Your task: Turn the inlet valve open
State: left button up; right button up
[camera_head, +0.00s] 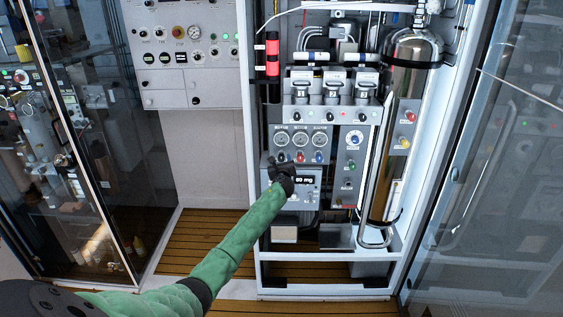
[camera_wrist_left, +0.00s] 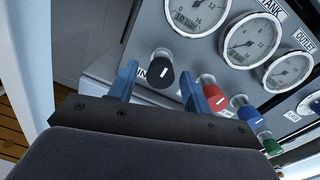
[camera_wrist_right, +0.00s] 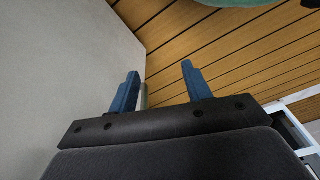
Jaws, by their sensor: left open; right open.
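The inlet valve knob (camera_wrist_left: 162,66) is black with a white mark on its face. It sits under the leftmost gauge beside a label starting "IN", partly hidden. My left gripper (camera_wrist_left: 160,82) is open, with one blue finger on each side of this knob in the left wrist view; I cannot tell whether they touch it. In the head view my left gripper (camera_head: 281,168) is at the lower left of the gauge panel (camera_head: 327,138) and covers part of it. My right gripper (camera_wrist_right: 160,73) is open and empty, away from the panel.
A red knob (camera_wrist_left: 206,93), a blue knob (camera_wrist_left: 238,106) and a green knob (camera_wrist_left: 271,145) are close to the right of the left gripper. Gauges (camera_wrist_left: 248,42) sit above. A metal cylinder (camera_head: 407,100) stands to the right. Wooden slat floor (camera_wrist_right: 205,40) shows near the right gripper.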

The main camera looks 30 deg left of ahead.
pick_arm(q)
jog(key=c, duration=1)
jog(key=shift+o, duration=0.2)
